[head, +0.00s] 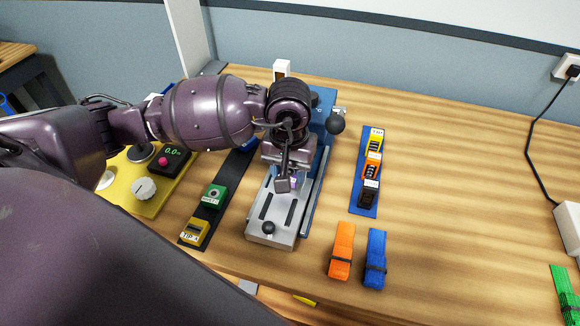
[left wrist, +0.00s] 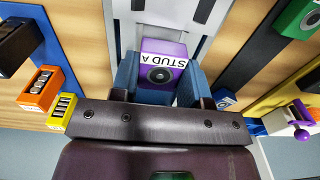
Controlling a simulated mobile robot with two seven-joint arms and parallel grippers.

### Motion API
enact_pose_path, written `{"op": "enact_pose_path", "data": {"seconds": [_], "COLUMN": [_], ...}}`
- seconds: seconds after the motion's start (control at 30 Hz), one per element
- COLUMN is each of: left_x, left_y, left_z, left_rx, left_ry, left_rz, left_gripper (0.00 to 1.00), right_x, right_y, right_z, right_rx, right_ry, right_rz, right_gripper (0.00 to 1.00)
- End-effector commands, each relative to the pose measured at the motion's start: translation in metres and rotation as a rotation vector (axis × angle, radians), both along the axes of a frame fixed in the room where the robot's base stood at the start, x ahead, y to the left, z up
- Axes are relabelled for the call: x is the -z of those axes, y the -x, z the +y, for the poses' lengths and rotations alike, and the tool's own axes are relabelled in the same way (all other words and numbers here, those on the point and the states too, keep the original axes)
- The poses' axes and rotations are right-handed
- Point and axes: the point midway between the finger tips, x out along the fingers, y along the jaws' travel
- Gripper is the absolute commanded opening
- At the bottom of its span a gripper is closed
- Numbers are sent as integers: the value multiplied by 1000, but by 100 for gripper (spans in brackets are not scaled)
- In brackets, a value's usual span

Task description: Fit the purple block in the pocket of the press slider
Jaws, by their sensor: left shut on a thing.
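The purple block (left wrist: 163,62), labelled STUD A with a round dark hole in its face, is in my left gripper (head: 285,184). In the head view only a small purple part of the block (head: 292,181) shows beside the fingers. In the left wrist view my left gripper (left wrist: 163,97) has a finger at each side of the block. The light grey press slider (head: 263,226), with two dark slots and a black knob, lies below and in front of the gripper. The pocket is hidden behind the gripper and block, so I cannot tell whether the block touches it. My right gripper is out of view.
The blue press frame (head: 323,103) with its black ball handle (head: 335,123) stands just behind. A blue strip (head: 357,198) with several blocks lies right, a dark strip (head: 190,241) left. The far right table is mostly clear.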

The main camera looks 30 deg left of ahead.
Motion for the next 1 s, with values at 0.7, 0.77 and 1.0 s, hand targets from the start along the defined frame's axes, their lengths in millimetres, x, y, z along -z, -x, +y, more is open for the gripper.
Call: {"op": "enact_pose_path", "data": {"seconds": [0.7,0.77,1.0], "left_x": [2,-1,-30], "left_y": [0,0,-1], "left_z": [0,0,0], "left_rx": [0,0,1], "left_ry": [0,0,-2], "left_rz": [0,-2,-7], "left_gripper": [68,68,68], "right_x": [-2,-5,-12], "right_y": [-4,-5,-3], "right_z": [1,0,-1], "right_rx": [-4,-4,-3], "right_ry": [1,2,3], "right_rz": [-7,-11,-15], "right_gripper": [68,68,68]}}
